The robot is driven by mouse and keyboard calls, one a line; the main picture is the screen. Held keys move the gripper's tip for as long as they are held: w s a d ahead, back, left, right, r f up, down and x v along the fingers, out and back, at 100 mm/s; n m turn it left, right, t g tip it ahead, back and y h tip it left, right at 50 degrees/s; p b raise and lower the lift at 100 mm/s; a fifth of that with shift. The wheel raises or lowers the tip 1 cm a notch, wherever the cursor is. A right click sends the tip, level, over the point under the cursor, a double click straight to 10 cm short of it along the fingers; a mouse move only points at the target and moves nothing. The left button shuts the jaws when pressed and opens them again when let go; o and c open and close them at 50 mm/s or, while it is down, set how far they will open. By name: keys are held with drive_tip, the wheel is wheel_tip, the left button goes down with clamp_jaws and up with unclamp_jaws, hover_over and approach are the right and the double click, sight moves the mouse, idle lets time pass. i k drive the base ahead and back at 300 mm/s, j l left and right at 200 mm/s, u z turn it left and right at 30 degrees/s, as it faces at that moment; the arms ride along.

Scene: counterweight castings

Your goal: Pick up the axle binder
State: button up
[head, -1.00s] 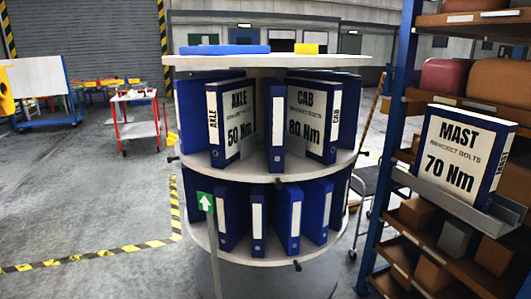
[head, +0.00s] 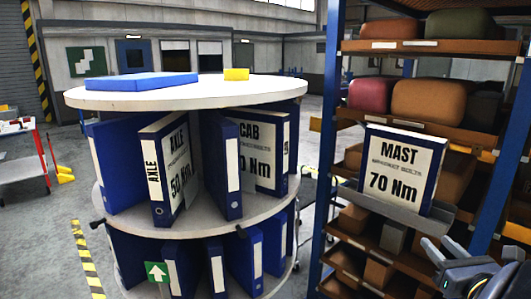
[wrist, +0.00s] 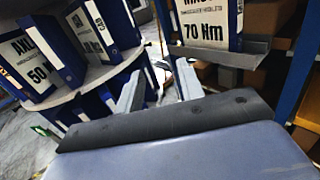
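The axle binder (head: 178,150) is blue with a white label reading AXLE 50 Nm. It stands upright on the upper tier of a round binder carousel (head: 235,212), its labelled spine toward the front left. In the wrist view, the axle binder (wrist: 38,62) is at the upper left. My gripper (wrist: 160,88) has its two fingers spread apart with nothing between them. Its tips point toward the gap between carousel and shelf, right of the axle binder and apart from it. Part of my gripper's body shows at the lower right of the head view.
The CAB binder (head: 262,158) and plain blue binders share the carousel. A blue slab (head: 142,81) and a yellow block (head: 236,74) lie on its top. The MAST binder (head: 400,172) stands on a ledge of the parts rack (head: 327,150) at right. Floor is open at left.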

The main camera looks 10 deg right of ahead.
sight(165, 144)
drive_tip(key=i+j, duration=0.15)
drive_tip(key=j, duration=0.3)
drive_tip(key=i+j, duration=0.15)
drive_tip(key=j, duration=0.25)
drive_tip(key=i+j+z, duration=0.1)
drive_tip(key=j, duration=0.35)
drive_tip(key=i+j, duration=0.15)
drive_tip(key=j, duration=0.3)
drive_tip(key=i+j, duration=0.15)
drive_tip(key=j, duration=0.3)
drive_tip(key=i+j, duration=0.1)
drive_tip(key=j, duration=0.35)
drive_tip(key=i+j+z, duration=0.1)
drive_tip(key=j, duration=0.35)
drive_tip(key=i+j, duration=0.15)
drive_tip(key=j, duration=0.3)
